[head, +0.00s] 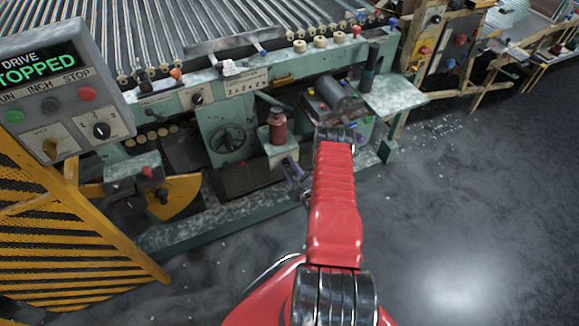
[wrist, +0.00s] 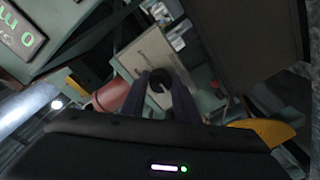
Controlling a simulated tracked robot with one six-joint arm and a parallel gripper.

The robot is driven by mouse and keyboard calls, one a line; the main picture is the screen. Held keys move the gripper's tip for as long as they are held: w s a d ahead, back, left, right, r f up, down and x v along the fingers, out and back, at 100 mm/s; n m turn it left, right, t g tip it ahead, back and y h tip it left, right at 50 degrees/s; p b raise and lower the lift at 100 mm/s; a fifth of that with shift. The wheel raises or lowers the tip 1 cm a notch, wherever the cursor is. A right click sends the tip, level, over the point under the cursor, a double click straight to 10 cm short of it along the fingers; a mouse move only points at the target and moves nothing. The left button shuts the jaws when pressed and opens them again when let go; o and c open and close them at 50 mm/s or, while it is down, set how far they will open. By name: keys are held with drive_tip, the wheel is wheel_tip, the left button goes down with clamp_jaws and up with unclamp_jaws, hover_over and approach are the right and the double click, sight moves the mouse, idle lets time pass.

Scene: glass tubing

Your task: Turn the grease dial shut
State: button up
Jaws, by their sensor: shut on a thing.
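The grease dial (wrist: 159,84) is a round black knob on a pale plate (wrist: 145,55) in the wrist view. My gripper (wrist: 160,88) has its two dark fingers shut on the knob, one on each side. Part of the knob is hidden between the fingers, and I cannot read its setting. In the head view my gripper (head: 294,175) is at the small green box below the red canister (head: 278,126), at the machine's front. The dial cannot be made out there. The canister also shows left of the fingers in the wrist view (wrist: 110,95).
A control panel (head: 60,90) reading STOPPED and a yellow mesh guard (head: 70,245) stand at the left. A handwheel (head: 227,139) is left of the canister. A motor (head: 336,95) sits behind my arm. The floor (head: 450,220) at the right is open.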

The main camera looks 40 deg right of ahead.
drive_tip(key=o, duration=0.7)
drive_tip(key=shift+s+a+f, duration=0.1)
drive_tip(key=shift+s+f, duration=0.05)
drive_tip(key=shift+f, duration=0.2)
drive_tip(key=o, duration=0.4)
drive_tip(key=shift+r, duration=0.2)
drive_tip(key=shift+c, duration=0.2)
drive_tip(key=v, duration=1.3)
drive_tip(key=shift+s, duration=0.35)
drive_tip(key=shift+f, duration=0.1)
